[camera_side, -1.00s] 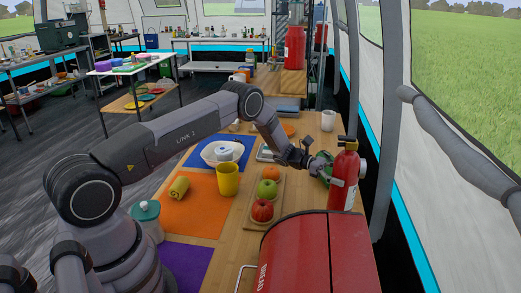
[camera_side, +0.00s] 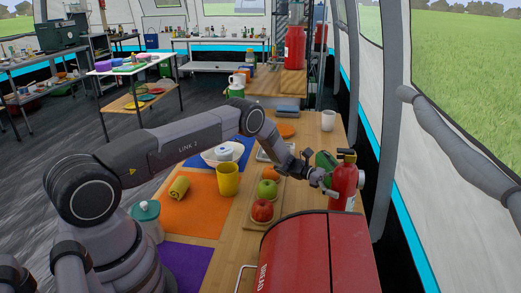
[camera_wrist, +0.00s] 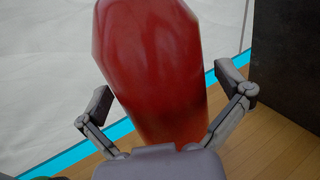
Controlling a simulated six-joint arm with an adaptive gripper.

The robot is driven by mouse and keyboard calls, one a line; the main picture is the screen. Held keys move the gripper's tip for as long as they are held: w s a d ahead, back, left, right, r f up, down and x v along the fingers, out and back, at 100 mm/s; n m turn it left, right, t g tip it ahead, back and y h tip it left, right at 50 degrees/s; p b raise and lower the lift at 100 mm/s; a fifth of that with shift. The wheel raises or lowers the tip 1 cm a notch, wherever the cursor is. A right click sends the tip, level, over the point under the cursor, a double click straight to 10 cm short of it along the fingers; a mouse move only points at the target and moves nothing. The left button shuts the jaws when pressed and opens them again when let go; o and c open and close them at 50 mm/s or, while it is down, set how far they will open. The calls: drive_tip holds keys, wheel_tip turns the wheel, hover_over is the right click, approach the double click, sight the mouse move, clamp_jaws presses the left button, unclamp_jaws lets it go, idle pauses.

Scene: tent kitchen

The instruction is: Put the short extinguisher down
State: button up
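The short extinguisher (camera_side: 345,182) is red with a dark top. It stands roughly upright at the right edge of the wooden table, and the red bread box hides its base in the side view. My gripper (camera_side: 322,181) is just left of it at body height. In the wrist view, the extinguisher (camera_wrist: 155,70) fills the middle. My gripper's fingers (camera_wrist: 165,92) are spread on either side of it, with a narrow gap visible at each finger.
The red bread box (camera_side: 345,255) stands in front. A tray holds apples and an orange fruit (camera_side: 269,172) to the left. A dark green object (camera_side: 325,160) is close behind my gripper. A white mug (camera_side: 328,120) stands farther back. The tent wall is to the right.

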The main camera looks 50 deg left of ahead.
drive_tip(key=shift+r, duration=0.15)
drive_tip(key=v, duration=1.1)
drive_tip(key=s+d+r+m+g+y, duration=0.2)
drive_tip(key=s+r+m+y, duration=0.15)
drive_tip(key=r, duration=0.45)
drive_tip(key=s+d+r+m+g+y, duration=0.25)
drive_tip(key=s+r+m, duration=0.2)
drive_tip(key=r, duration=0.35)
drive_tip(key=s+d+r+m+g+y, duration=0.1)
drive_tip(key=s+d+r+m+y, duration=0.2)
drive_tip(key=r, duration=0.5)
drive_tip(key=s+r+m+t+y, duration=0.1)
drive_tip(key=s+r+m+y, duration=0.2)
drive_tip(key=s, duration=0.5)
drive_tip(key=s+r+m+t+y, duration=0.15)
drive_tip(key=s+r, duration=0.25)
drive_tip(key=s, duration=0.5)
drive_tip(key=s+a+m+t+y, duration=0.3)
drive_tip(key=s+m, duration=0.3)
drive_tip(key=s, duration=0.6)
drive_tip(key=shift+a+f+y, duration=0.25)
drive_tip(key=shift+y, duration=0.1)
